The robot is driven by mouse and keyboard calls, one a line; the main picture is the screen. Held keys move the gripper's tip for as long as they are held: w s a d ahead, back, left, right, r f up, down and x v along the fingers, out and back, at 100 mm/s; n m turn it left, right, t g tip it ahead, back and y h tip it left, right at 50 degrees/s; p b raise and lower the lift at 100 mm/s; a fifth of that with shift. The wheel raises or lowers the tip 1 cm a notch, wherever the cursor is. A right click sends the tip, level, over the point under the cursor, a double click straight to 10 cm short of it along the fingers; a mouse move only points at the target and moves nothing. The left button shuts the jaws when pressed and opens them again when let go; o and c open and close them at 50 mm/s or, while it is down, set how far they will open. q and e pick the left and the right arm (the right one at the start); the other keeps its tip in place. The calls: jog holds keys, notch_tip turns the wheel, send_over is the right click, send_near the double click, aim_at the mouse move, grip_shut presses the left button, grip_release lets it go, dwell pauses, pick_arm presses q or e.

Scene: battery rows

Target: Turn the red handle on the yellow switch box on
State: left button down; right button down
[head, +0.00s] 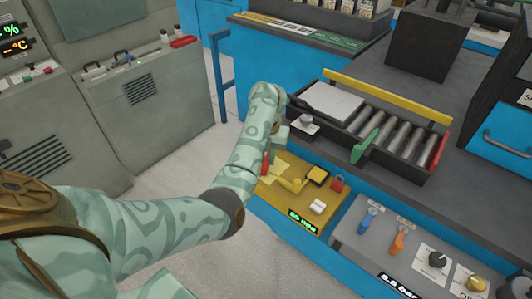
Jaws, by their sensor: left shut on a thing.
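The yellow switch box (270,192) is in the head view, right of my left forearm, with a green lit display on its front edge. The red handle (266,163) shows as a small red piece at the box's far left end, mostly hidden by my arm and hand. My left gripper (270,154) points down there and is shut on the red handle; its fingertips are hard to see. The handle's exact angle cannot be told. My right gripper is not in view.
Behind the box is a roller conveyor (400,139) with a green lever. A grey panel (352,242) with blue and orange levers and knobs stands to the right. Grey cabinets (150,95) stand left; open floor lies between.

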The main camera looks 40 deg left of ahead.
aim_at(267, 159)
pick_arm(q)
jog(key=m+p, duration=0.2)
jog(key=m, duration=0.1)
jog(key=shift+r, duration=0.15)
jog(key=shift+m+p, duration=0.55)
jog(key=shift+m, duration=0.25)
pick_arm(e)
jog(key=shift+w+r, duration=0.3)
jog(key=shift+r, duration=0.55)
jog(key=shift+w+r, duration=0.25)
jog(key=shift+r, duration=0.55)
pick_arm(q)
jog(key=shift+m, duration=0.3)
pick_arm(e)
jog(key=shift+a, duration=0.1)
pick_arm(q)
jog(key=c, duration=1.4)
grip_release()
jog(key=shift+o, duration=0.2)
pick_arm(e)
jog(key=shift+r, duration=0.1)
